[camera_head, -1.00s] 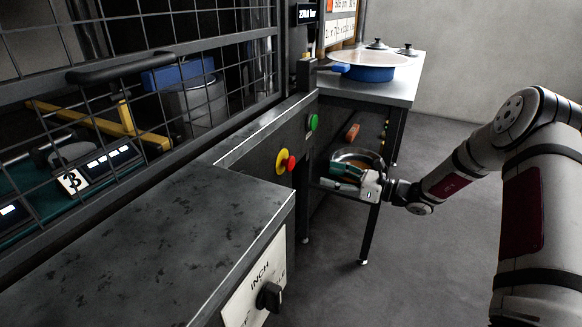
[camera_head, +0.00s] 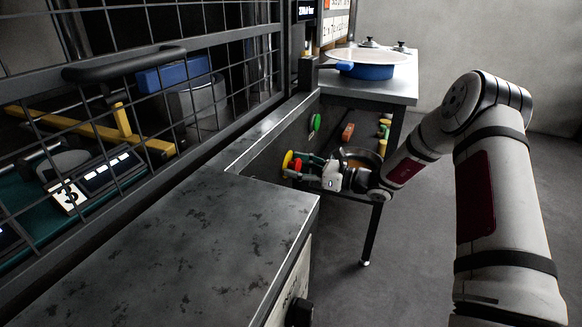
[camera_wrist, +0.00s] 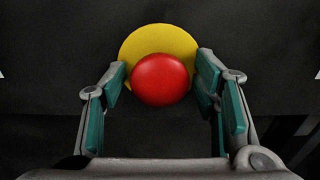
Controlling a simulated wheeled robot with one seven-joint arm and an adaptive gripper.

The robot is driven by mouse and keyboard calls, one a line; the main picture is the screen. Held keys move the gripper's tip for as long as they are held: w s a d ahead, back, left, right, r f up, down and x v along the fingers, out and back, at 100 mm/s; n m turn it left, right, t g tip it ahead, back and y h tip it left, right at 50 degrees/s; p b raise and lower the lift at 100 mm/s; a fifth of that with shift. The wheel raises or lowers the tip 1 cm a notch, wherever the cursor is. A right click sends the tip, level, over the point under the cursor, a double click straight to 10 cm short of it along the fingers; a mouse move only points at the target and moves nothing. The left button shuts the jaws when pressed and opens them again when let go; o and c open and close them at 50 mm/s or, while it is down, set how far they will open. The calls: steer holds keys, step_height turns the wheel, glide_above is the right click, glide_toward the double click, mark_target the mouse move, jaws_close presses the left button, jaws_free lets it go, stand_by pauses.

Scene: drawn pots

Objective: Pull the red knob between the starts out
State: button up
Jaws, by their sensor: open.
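The red knob (camera_wrist: 160,80) sits in front of a round yellow plate (camera_wrist: 160,42) on a dark panel. In the wrist view my gripper (camera_wrist: 162,78) is open, with one teal-padded finger on each side of the knob. Small dark gaps seem to show beside the knob, and I cannot tell whether either pad touches it. In the head view the red knob (camera_head: 297,164) and the yellow plate (camera_head: 287,159) show at the left tip of my gripper (camera_head: 302,168). A green button (camera_head: 316,122) is on the same panel, farther back.
A dark speckled counter (camera_head: 190,240) with a raised edge lies left of my arm. A black selector knob (camera_head: 300,312) is on its front face. A table (camera_head: 400,90) with a blue pan (camera_head: 370,70) stands behind. Open floor lies right.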

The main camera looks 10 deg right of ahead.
steer(key=shift+a, duration=0.1)
steer(key=shift+c, duration=0.2)
jaws_close()
steer(key=shift+p+v, duration=0.5)
steer(key=shift+v, duration=0.35)
steer(key=shift+o, duration=0.2)
jaws_free()
steer(key=v, duration=1.2)
